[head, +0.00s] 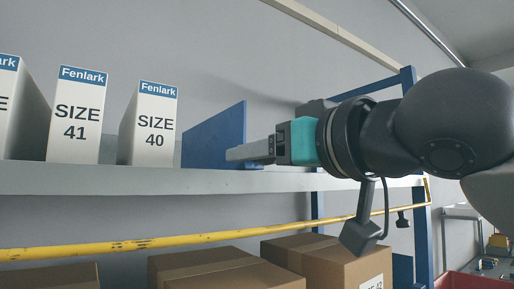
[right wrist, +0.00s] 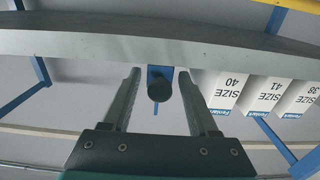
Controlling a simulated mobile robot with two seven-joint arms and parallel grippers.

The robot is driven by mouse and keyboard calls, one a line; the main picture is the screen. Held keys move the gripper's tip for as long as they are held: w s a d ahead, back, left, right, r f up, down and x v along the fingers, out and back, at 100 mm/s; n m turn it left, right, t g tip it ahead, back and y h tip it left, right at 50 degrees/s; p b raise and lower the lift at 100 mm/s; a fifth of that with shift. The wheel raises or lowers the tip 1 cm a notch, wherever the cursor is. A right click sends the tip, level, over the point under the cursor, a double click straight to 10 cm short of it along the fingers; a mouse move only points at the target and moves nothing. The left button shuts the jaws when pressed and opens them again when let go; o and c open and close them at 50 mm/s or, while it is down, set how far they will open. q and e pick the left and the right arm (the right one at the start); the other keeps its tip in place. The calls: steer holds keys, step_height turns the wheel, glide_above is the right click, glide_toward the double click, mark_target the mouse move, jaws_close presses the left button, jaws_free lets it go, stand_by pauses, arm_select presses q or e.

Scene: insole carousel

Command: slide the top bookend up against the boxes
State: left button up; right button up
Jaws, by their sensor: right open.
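The blue bookend (head: 215,136) stands upright on the upper shelf, right of the SIZE 40 box (head: 155,125). The SIZE 41 box (head: 78,116) stands further left, with another box (head: 22,110) cut by the left edge. My right gripper (head: 240,153) reaches in from the right at the bookend's lower part. In the right wrist view its open fingers (right wrist: 159,73) lie either side of a dark round knob (right wrist: 158,90) in front of the blue bookend (right wrist: 153,72). A gap shows there between bookend and the SIZE 40 box (right wrist: 227,92). My left gripper is out of view.
The boxes and bookend stand on a grey shelf (head: 110,180). A yellow rail (head: 140,243) runs below it, above brown cartons (head: 215,272). Blue rack posts (head: 408,80) stand at the right. A red bin (head: 465,282) is at the lower right.

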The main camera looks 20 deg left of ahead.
steer(key=shift+x, duration=0.95)
steer(key=c, duration=0.8)
